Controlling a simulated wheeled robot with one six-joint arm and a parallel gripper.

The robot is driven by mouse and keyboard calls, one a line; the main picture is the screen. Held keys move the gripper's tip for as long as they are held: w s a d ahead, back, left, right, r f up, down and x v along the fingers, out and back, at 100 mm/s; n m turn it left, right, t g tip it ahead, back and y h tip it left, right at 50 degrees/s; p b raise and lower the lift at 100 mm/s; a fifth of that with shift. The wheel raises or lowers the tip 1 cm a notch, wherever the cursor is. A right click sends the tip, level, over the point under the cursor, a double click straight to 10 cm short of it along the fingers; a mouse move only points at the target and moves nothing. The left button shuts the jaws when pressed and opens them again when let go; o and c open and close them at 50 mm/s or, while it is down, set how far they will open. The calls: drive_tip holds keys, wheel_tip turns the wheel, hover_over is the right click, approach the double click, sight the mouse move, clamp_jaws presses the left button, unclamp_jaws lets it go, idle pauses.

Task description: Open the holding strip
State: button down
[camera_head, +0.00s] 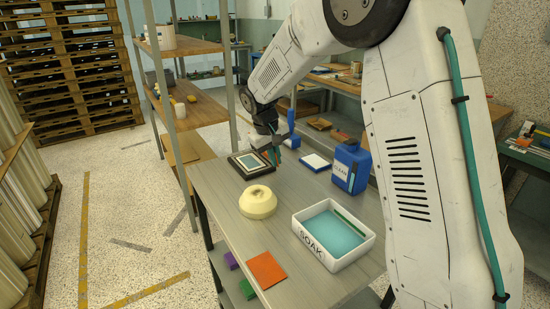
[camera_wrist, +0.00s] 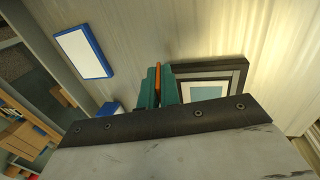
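A dark square frame (camera_head: 235,167) with pale inner borders and a teal centre lies flat on the grey table. It also shows in the wrist view (camera_wrist: 212,70), right of my fingers. My gripper (camera_head: 274,155) points down at the frame's right side. Its teal fingers (camera_wrist: 157,82) are close together in the wrist view. A thin orange piece (camera_wrist: 158,75) shows between them; I cannot tell whether it is a finger pad or something held. No separate holding strip can be made out; the fingers may hide it.
An orange sheet (camera_head: 267,270) lies at the front. A shelf rack (camera_head: 197,110) stands at left.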

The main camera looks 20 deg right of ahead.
drive_tip(key=shift+d, duration=0.1)
drive_tip(key=shift+w+d+r+g+y, duration=0.1)
drive_tip(key=shift+d+g+y, duration=0.25)
drive_tip(key=shift+y, duration=0.85)
drive_tip(key=shift+w+d+g+y, duration=0.15)
drive_tip(key=shift+d+y, duration=0.15)
drive_tip(key=shift+y, duration=0.6)
drive_tip(key=shift+d+g+y, duration=0.1)
drive_tip(key=shift+d+y, duration=0.2)
drive_tip(key=shift+y, duration=0.6)
drive_tip(key=c, duration=1.6)
unclamp_jaws()
drive_tip(key=v, duration=0.7)
drive_tip(key=shift+d+r, duration=0.2)
drive_tip(key=shift+r, duration=0.1)
